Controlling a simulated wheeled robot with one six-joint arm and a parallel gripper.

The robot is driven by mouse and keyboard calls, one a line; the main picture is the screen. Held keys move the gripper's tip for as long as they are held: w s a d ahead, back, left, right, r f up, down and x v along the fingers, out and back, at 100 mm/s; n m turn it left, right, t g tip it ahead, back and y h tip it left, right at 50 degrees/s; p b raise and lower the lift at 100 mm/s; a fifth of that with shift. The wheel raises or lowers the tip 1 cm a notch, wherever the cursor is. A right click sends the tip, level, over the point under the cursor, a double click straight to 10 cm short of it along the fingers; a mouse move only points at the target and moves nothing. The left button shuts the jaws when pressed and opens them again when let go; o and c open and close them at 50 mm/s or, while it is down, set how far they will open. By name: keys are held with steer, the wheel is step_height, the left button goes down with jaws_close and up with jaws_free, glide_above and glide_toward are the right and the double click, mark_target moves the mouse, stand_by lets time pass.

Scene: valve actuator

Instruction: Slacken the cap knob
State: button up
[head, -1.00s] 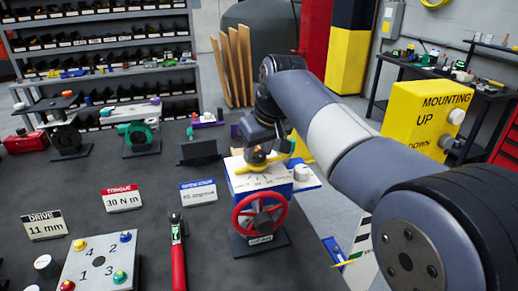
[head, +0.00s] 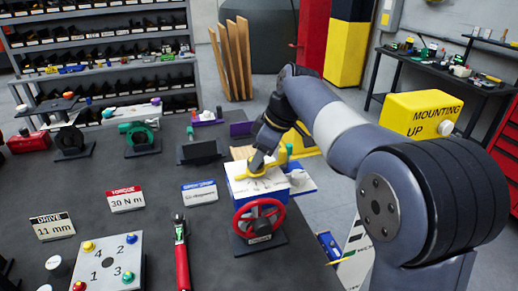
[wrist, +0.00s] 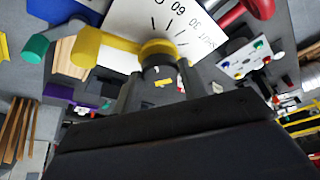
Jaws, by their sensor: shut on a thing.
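The valve actuator has a blue body with a white dial plate (head: 243,186) on top and a red handwheel (head: 260,221) on its front. A yellow pointer (head: 284,153) lies over the dial, and it also shows in the wrist view (wrist: 100,46). The dark, round cap knob (wrist: 158,68) sits at the pointer's hub, partly hidden by my gripper. My gripper (head: 257,165) points down over the dial. In the wrist view its two fingers (wrist: 159,88) are on either side of the knob and shut on it.
A red-handled wrench (head: 181,255) lies left of the actuator, near a numbered board (head: 108,262) with coloured knobs. Sign cards (head: 126,199) stand behind them. A yellow box (head: 420,113) stands right of my arm.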

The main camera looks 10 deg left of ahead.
steer(key=n+p, duration=0.1)
steer(key=n, duration=0.1)
steer(key=n+g+p, duration=0.2)
steer(key=n, duration=0.1)
steer(key=shift+w+r+n, duration=0.1)
steer(key=shift+w+n, duration=0.15)
steer(key=shift+n, duration=0.05)
stand_by(0.4)
steer(key=o, duration=1)
steer(key=v, duration=1)
steer(key=shift+w+r, duration=0.1)
steer(key=shift+r, duration=0.25)
steer(key=shift+f, duration=0.15)
